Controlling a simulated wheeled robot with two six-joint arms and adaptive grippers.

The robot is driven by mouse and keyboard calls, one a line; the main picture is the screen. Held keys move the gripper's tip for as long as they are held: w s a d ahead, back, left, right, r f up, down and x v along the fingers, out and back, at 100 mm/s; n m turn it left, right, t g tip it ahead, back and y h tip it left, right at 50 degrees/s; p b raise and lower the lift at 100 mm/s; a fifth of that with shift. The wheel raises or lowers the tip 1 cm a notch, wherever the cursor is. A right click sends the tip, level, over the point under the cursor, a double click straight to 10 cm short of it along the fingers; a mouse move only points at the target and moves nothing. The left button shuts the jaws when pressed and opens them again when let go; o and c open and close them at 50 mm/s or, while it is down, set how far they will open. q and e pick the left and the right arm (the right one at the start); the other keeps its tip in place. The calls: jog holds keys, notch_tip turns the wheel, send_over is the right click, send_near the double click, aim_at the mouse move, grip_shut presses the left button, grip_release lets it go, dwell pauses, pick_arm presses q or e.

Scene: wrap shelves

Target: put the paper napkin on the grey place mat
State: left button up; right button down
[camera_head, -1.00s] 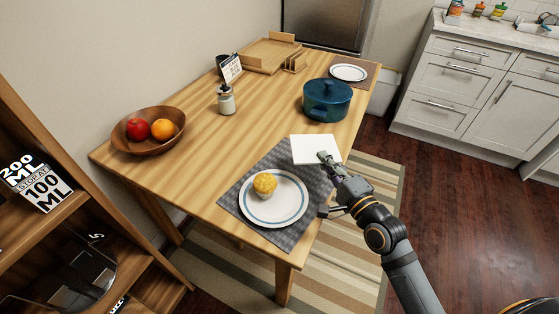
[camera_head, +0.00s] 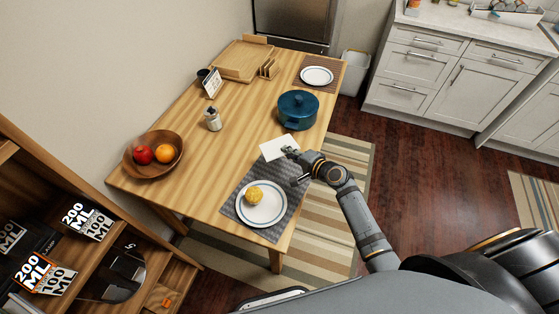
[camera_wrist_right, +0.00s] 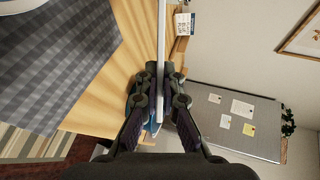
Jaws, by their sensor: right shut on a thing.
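The white paper napkin (camera_head: 274,148) is a flat square at the far edge of the grey place mat (camera_head: 262,169) in the head view. My right gripper (camera_head: 289,151) is shut on its right side. In the right wrist view the napkin (camera_wrist_right: 161,50) shows edge-on as a thin white strip between the fingertips (camera_wrist_right: 158,72). The mat (camera_wrist_right: 60,65) lies to the left of it there, apart from it in the picture. The napkin's height above the table is hard to tell. A plate (camera_head: 262,217) with a muffin (camera_head: 254,193) sits on the mat. My left gripper is not in view.
A blue pot (camera_head: 298,111) stands just beyond the napkin. A fruit bowl (camera_head: 155,168), a small jar (camera_head: 213,120), a wooden tray (camera_head: 241,61) and a second plate (camera_head: 317,75) are on the table (camera_head: 215,160). The table's left middle is clear.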

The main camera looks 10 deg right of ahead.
jog(key=b, duration=1)
send_over(288, 176)
notch_tip(288, 176, down, 10)
jog(key=shift+w+a+f, duration=0.1)
jog(key=c, duration=1.7)
grip_release()
jog(key=p+v, duration=0.2)
jog(key=v, duration=0.5)
jog(key=shift+p, duration=0.35)
jog(key=shift+s+d+r, duration=0.25)
jog(key=shift+s, duration=0.2)
